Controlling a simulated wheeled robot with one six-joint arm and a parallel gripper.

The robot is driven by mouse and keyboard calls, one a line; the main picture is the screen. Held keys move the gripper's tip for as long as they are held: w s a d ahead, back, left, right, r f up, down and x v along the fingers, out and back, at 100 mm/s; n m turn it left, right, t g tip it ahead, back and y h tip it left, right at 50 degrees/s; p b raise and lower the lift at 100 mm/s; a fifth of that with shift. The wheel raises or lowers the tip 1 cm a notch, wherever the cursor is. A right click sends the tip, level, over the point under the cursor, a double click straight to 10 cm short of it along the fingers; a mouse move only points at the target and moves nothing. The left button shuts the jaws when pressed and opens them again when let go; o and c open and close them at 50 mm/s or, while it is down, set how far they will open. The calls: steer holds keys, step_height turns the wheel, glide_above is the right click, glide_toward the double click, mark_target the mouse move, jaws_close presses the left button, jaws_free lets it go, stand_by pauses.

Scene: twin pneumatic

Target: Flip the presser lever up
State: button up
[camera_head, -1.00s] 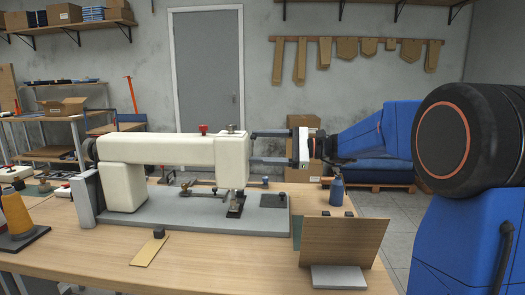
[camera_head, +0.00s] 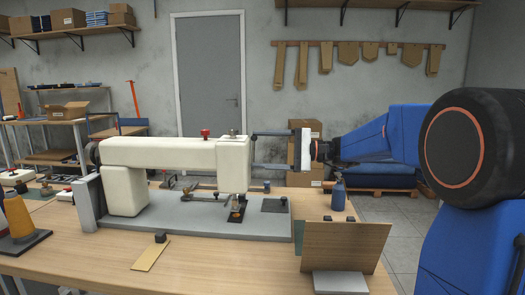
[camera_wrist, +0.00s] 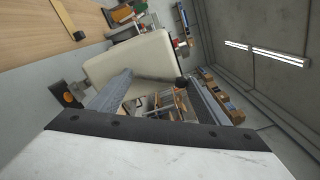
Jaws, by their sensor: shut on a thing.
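The cream sewing machine (camera_head: 160,153) stands on a grey bed (camera_head: 170,216) on the wooden table. My gripper (camera_head: 253,150) reaches in from the right at the machine's head, with one finger above the other. In the wrist view, a thin dark bar with a black knob, seemingly the presser lever (camera_wrist: 181,82), spans between my fingertips (camera_wrist: 156,78). The gripper is shut on it. The head hides this contact in the head view. The presser foot (camera_head: 236,214) is below the head, with an orange spot showing at it.
A blue bottle (camera_head: 338,192) stands on the table below my gripper. An upright brown board (camera_head: 343,246) is at the front right. A thread cone (camera_head: 18,218) stands at the left, and a tan strip (camera_head: 150,256) lies in front.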

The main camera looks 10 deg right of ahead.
steer(key=shift+s+f, duration=0.15)
steer(key=shift+f, duration=0.2)
steer(key=o, duration=1.4)
steer(key=shift+r, duration=0.1)
steer(key=shift+d+r, duration=0.1)
steer(key=v, duration=1.7)
steer(key=shift+d, duration=0.1)
